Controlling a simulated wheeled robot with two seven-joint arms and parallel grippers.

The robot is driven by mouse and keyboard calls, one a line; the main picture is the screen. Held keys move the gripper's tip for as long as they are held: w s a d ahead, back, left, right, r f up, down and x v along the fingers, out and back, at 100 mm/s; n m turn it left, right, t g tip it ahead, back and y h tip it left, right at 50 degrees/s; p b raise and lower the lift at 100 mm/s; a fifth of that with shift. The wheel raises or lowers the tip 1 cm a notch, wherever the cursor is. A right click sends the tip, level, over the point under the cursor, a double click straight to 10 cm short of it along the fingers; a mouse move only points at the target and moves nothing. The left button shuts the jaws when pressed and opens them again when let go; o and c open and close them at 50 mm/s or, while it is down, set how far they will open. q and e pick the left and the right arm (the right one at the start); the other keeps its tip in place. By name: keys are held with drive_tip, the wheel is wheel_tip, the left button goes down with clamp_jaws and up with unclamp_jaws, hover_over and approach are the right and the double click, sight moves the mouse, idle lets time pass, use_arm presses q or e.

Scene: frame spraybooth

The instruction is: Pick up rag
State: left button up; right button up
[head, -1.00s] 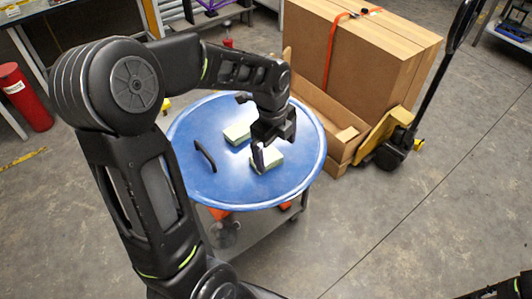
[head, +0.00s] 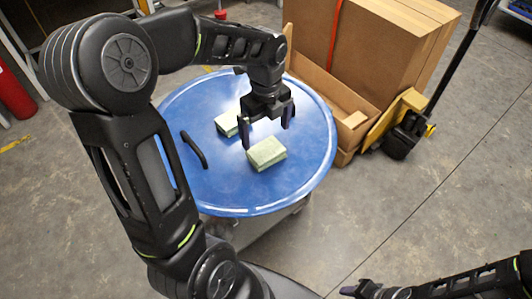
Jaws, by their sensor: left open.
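Two pale green folded cloths, which look like rags, lie on the round blue tabletop (head: 300,172). The nearer rag (head: 267,153) is in plain view near the middle. The farther rag (head: 228,123) lies behind and left of it, partly hidden by my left gripper. My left gripper (head: 267,128) points down, open and empty, with its fingers spread just behind the nearer rag in the picture. Its exact height above the table is hard to tell. My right gripper (head: 372,289) shows only partly at the bottom edge, away from the table.
A black curved handle (head: 194,149) stands on the left part of the tabletop. Large cardboard boxes (head: 385,50) on a yellow pallet jack (head: 400,118) stand close behind right. A red cylinder (head: 14,92) is at far left.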

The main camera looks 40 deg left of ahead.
sight(266, 150)
use_arm(q)
drive_tip(key=shift+f, duration=1.3)
wheel_tip(266, 150, down, 5)
drive_tip(key=shift+d+f+p, duration=0.1)
drive_tip(key=shift+f+p, duration=0.05)
drive_tip(key=shift+p, duration=0.4)
drive_tip(key=shift+s, duration=0.1)
drive_tip(key=shift+c, duration=0.2)
drive_tip(key=c, duration=1.1)
